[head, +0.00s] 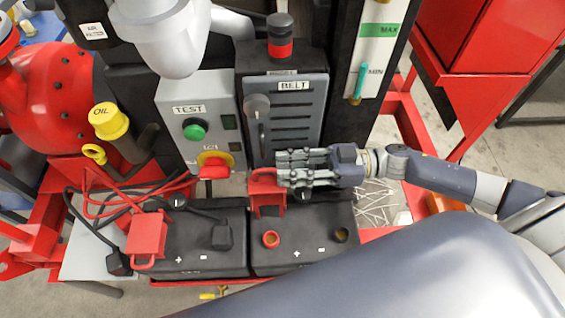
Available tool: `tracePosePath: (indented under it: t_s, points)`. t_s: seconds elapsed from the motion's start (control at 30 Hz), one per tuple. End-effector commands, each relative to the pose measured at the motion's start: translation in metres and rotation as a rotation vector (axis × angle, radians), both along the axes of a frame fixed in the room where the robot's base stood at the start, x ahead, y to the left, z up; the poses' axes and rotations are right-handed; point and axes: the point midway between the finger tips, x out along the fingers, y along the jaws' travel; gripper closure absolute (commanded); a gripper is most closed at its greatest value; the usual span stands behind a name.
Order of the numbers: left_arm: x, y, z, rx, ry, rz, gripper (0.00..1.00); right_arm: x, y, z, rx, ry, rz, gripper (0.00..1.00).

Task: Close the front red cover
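Two red covers are on the batteries. One red cover (267,188) stands raised at the back of the right battery (305,262), behind a bare terminal with a red ring (270,239). The other red cover (147,236) is at the left end of the left battery (205,262). I cannot tell for certain which is the front one. My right gripper (282,168) comes in from the right, its fingertips at the right edge of the raised cover. Whether they touch it, and how far apart they are, is unclear. My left gripper is not in view.
Behind the batteries stand a TEST panel (190,93) with a green button and red knob, and a BELT panel (288,110) with a lever. Red and black cables (95,205) lie at the left. A second terminal (340,235) is on the right battery.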

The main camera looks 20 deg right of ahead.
Motion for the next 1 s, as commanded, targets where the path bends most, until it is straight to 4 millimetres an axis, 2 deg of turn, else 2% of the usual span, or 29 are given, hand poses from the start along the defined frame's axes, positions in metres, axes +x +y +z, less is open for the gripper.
tracePosePath:
  t_s: [0.17,0.47,0.6,1.0]
  points:
    - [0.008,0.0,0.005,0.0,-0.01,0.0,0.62,0.004,0.015,0.001,0.001,0.001,0.0,0.71]
    - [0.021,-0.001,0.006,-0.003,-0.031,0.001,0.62,0.005,0.017,-0.001,-0.001,0.0,0.0,0.71]
    - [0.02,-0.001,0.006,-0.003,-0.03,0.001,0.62,0.005,0.017,-0.001,-0.001,0.001,-0.001,1.0]
    - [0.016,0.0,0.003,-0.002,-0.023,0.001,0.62,0.009,0.017,0.0,-0.016,-0.051,-0.004,1.0]
